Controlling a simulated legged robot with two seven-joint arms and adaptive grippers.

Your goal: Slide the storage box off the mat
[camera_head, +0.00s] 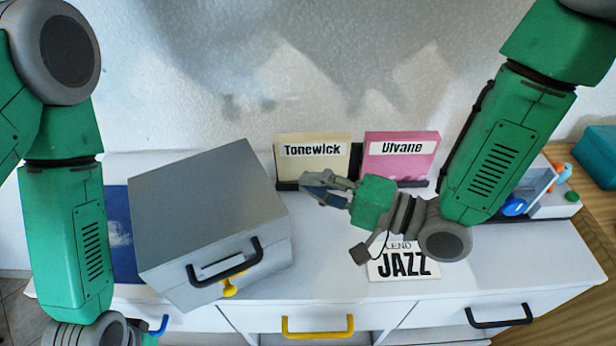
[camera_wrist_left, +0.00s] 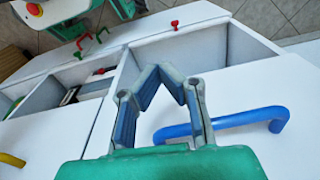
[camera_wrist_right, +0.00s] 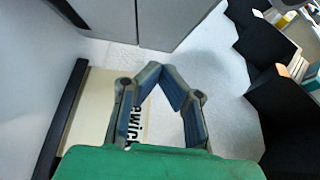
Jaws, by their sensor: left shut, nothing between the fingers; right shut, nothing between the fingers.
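The grey storage box (camera_head: 205,205) sits turned at an angle on the white cabinet top, with a black handle on its front. The dark blue mat (camera_head: 118,245) shows along the box's left side; how much of it lies under the box is hidden. My right gripper (camera_head: 308,187) is shut and empty, right of the box and apart from it, before the Tonewick sleeve. In the right wrist view, its fingertips (camera_wrist_right: 163,72) meet and the grey box (camera_wrist_right: 170,20) is beyond them. My left gripper (camera_wrist_left: 168,72) is shut and empty, near a blue drawer handle in the left wrist view.
The cream Tonewick sleeve (camera_head: 312,165) and pink Ulvane sleeve (camera_head: 400,160) stand in black holders behind. A JAZZ card (camera_head: 404,265) lies at the front. Drawers with a yellow handle (camera_head: 318,328) and black handle (camera_head: 499,317) line the front. A teal box (camera_head: 597,155) is far right.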

